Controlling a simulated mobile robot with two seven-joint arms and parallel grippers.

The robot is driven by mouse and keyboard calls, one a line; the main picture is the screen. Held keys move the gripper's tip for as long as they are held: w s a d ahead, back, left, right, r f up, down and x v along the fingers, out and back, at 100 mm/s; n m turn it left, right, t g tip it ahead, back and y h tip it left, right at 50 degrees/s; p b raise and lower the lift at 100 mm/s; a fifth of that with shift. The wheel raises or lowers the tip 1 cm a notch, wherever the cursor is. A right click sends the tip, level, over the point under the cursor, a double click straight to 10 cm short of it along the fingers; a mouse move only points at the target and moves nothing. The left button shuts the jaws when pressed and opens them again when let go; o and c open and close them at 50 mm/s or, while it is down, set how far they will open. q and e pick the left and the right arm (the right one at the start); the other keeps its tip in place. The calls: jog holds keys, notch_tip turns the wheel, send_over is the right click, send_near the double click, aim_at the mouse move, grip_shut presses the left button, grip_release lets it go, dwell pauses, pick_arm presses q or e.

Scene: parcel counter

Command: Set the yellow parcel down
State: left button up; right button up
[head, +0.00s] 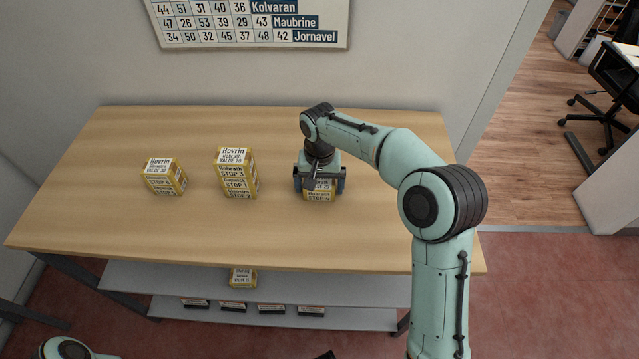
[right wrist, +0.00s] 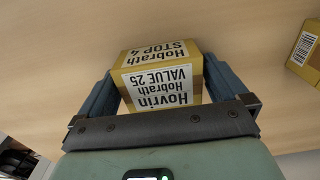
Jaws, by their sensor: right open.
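A yellow parcel (head: 319,195) with a white label stands on the wooden counter, right of the middle, partly hidden under my right gripper. My right gripper (head: 320,183) points down over it with one finger on each side. In the right wrist view the same parcel (right wrist: 160,78) shows its "Hovrin, Hobrath, VALUE 25" label and "STOP 4" between the fingers of my right gripper (right wrist: 160,88). The jaws are open, and the parcel appears to rest on the counter.
A taller yellow parcel or stack (head: 238,175) and a smaller yellow parcel (head: 164,177) stand to the left on the counter (head: 150,225). Another yellow parcel (head: 242,278) is on the shelf below. The counter's front strip is clear. A wall chart (head: 245,22) hangs behind.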

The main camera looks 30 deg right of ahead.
aim_at(320, 182)
pick_arm(q)
jog(key=shift+w+r+p, duration=0.3)
jog(key=shift+r+p, duration=0.2)
jog(key=shift+r, duration=0.1)
jog(key=shift+w+r+p, duration=0.3)
jog(key=shift+r+p, duration=0.2)
jog(key=shift+r, duration=0.1)
pick_arm(e)
notch_tip(320, 182, up, 12)
